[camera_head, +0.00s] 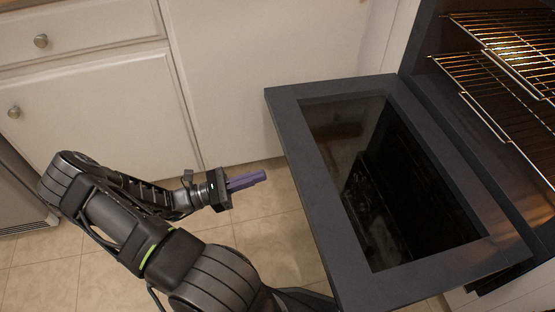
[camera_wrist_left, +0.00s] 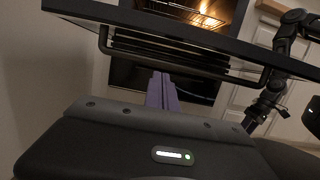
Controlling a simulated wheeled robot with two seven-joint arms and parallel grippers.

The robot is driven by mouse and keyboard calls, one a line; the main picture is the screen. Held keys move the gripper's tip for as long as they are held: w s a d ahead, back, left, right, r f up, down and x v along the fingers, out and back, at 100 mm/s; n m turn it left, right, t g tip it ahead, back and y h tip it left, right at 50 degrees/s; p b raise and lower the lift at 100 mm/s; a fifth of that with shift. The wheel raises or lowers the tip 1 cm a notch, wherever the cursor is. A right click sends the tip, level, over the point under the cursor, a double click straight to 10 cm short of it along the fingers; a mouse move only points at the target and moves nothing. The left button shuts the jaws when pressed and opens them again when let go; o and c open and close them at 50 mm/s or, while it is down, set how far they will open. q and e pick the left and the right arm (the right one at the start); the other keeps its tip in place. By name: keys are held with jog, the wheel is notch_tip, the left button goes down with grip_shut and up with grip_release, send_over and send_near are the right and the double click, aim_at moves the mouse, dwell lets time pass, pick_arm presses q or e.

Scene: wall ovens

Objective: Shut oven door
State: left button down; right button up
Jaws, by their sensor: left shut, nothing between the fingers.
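The dark grey oven door (camera_head: 285,120) with its glass window hangs open in the head view, lowered flat out from the oven (camera_head: 530,190) at the right. My left gripper (camera_head: 262,178) is to the left of the door's free edge, apart from it in the picture. Its purple fingers are together and empty. In the left wrist view the fingers (camera_wrist_left: 162,92) point toward the oven, under the door's edge (camera_wrist_left: 200,36). The dark bar handle (camera_wrist_left: 215,72) hangs on the door's underside, above and beyond the fingertips.
Wire racks (camera_head: 500,80) sit in the lit oven cavity. White cabinets (camera_head: 100,110) with round knobs stand at the back left. The tiled floor (camera_head: 50,265) is clear left of the door. One of my arms shows at the right of the left wrist view.

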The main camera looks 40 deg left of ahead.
pick_arm(q)
jog(key=w+d+r+p, duration=0.1)
jog(key=w+d+r, duration=0.2)
jog(key=w+r, duration=0.2)
jog(key=shift+d+r, duration=0.15)
jog(key=shift+d, duration=0.1)
jog(key=shift+r, duration=0.1)
